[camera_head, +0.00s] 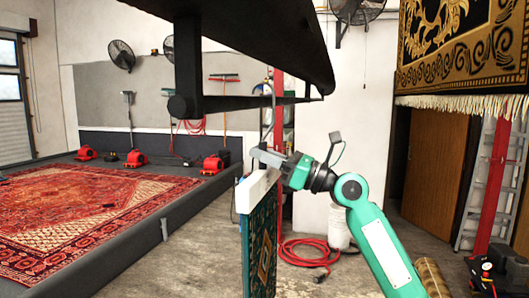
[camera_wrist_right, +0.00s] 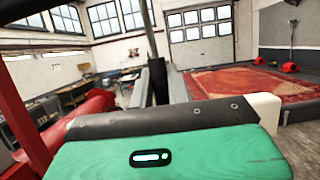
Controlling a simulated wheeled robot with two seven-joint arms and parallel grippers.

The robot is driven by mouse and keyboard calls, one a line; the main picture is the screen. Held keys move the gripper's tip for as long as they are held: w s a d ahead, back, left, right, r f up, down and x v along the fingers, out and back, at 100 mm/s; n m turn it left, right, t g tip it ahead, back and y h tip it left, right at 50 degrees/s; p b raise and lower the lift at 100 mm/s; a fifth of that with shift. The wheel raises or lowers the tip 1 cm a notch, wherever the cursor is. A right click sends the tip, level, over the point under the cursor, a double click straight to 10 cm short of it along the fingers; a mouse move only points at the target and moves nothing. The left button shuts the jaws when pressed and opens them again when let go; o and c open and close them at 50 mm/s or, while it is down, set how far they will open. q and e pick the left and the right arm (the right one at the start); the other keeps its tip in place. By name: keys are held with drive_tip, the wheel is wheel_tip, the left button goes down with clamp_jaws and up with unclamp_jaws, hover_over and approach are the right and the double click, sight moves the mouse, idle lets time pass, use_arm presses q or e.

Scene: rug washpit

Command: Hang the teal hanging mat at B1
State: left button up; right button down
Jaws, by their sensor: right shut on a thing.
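The teal hanging mat (camera_head: 262,245) hangs down with a patterned face and a white bar (camera_head: 256,190) along its top. My right gripper (camera_head: 270,160) is shut on this white bar and holds the mat up in the middle of the head view. The mat's lower end is cut off by the frame. In the right wrist view a white end (camera_wrist_right: 266,108), probably of the bar, shows beyond my green gripper body. A dark overhead rack (camera_head: 265,45) with a thin lower bar (camera_head: 262,102) is above the gripper and apart from the mat. I see no B1 label. My left gripper is out of view.
A red patterned rug (camera_head: 85,215) lies on a raised dark platform at left, with red blowers (camera_head: 215,162) behind. A gold and black fringed rug (camera_head: 460,45) hangs at upper right. A red hose (camera_head: 308,252) and white bucket (camera_head: 339,228) are on the floor behind the mat.

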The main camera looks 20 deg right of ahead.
drive_tip(key=shift+f+b, duration=0.3)
drive_tip(key=shift+f, duration=0.65)
drive_tip(key=c, duration=1.3)
unclamp_jaws()
drive_tip(key=shift+s, duration=0.1)
drive_tip(key=shift+f, duration=0.1)
drive_tip(key=shift+d+f, duration=0.1)
drive_tip(key=shift+s+d+f+b, duration=0.2)
drive_tip(key=shift+d+b, duration=0.1)
drive_tip(key=shift+b, duration=0.15)
drive_tip(key=b+v, duration=0.6)
drive_tip(key=v, duration=0.6)
drive_tip(key=shift+s+d, duration=0.25)
drive_tip(key=shift+d, duration=0.1)
